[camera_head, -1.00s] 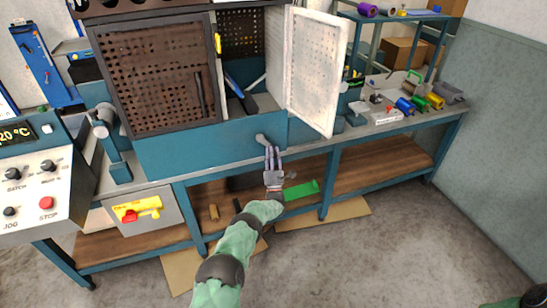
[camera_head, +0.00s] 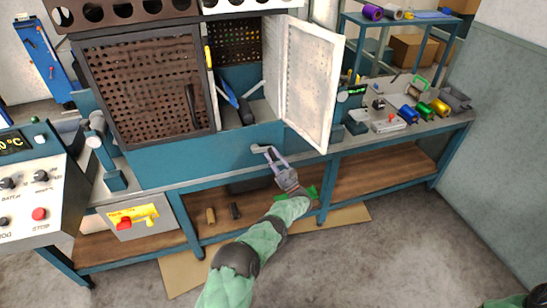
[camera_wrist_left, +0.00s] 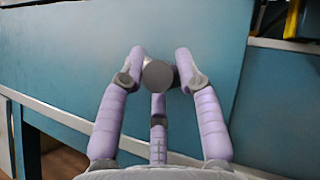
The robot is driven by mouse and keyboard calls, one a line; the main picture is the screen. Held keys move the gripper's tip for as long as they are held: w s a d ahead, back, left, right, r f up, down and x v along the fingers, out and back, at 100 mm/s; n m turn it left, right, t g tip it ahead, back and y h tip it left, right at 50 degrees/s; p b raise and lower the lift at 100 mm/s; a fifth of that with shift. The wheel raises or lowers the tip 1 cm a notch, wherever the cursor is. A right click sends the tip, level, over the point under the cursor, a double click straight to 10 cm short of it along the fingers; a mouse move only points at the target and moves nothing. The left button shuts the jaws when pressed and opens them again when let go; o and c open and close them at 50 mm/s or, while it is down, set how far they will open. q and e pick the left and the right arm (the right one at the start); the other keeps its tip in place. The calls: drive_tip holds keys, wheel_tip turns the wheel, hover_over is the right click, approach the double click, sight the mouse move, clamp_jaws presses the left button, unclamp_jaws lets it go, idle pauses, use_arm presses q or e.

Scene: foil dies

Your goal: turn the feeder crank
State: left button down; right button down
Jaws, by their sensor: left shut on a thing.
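The feeder crank (camera_head: 257,148) is a small grey handle on the blue front panel below the cabinet. In the left wrist view its round grey end (camera_wrist_left: 158,75) sits between the finger tips. My left gripper (camera_head: 271,153), with lilac fingers, is shut on the crank handle from the front right. The fingers hide part of the handle in the head view. My right gripper is not in view.
A white perforated cabinet door (camera_head: 310,85) stands open just above and right of the crank. The control panel (camera_head: 35,190) is at the left. Coloured rolls (camera_head: 424,110) lie on the right bench. A lower shelf (camera_head: 375,175) runs underneath.

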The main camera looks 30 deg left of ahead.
use_arm(q)
drive_tip(key=shift+r+n+g, duration=0.25)
drive_tip(key=shift+n+g, duration=0.25)
drive_tip(key=shift+n, duration=0.1)
drive_tip(key=c, duration=0.8)
unclamp_jaws()
drive_tip(key=shift+c, duration=0.2)
drive_tip(key=v, duration=1.2)
drive_tip(key=shift+w, duration=0.1)
